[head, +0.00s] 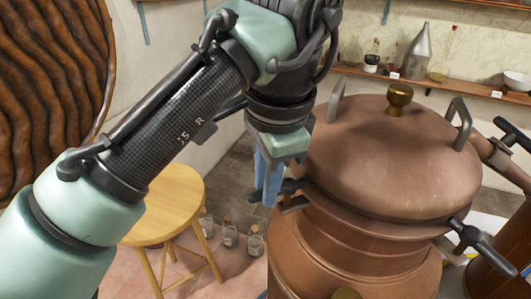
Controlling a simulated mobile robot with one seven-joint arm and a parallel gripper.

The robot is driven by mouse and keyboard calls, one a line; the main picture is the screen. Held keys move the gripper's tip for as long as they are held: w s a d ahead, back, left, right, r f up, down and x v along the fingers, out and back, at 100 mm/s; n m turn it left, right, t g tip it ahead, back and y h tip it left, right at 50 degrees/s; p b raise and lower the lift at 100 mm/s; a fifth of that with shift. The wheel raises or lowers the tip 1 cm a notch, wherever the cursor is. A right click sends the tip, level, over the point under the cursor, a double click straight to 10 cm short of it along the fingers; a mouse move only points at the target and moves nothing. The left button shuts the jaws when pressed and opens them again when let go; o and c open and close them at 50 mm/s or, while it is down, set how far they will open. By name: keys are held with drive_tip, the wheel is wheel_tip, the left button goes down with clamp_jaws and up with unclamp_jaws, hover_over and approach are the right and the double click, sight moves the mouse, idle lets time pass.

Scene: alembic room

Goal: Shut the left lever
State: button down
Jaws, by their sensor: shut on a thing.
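A large copper still (385,165) with a domed lid and a brass knob stands at the right. The left lever (291,187), with a dark knobbed handle, sits at the left edge of the lid's rim, beside a grey metal bracket. My gripper (266,186), with blue fingers pointing down, is at this lever and shut on it. The fingers and wrist hide part of the lever. A second lever (482,245) with a dark handle sits on the right side of the rim and points down to the right.
A round wooden stool (167,204) stands at the lower left, with several small corked bottles (229,234) on the floor beside it. A wall shelf (450,82) with bottles and bowls is behind the still. Two grey handles rise from the lid. A copper pipe (495,157) leaves to the right.

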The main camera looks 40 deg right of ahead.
idle(0.3)
drive_tip(key=c, duration=0.8)
unclamp_jaws()
drive_tip(key=r+b, duration=0.1)
drive_tip(key=r, duration=0.3)
drive_tip(key=s+r+b, duration=0.1)
drive_tip(key=r, duration=0.3)
drive_tip(key=s+a+r, duration=0.1)
drive_tip(key=r, duration=0.3)
drive_tip(key=shift+s+r+b, duration=0.2)
drive_tip(key=shift+r+b, duration=0.15)
drive_tip(key=shift+b, duration=0.05)
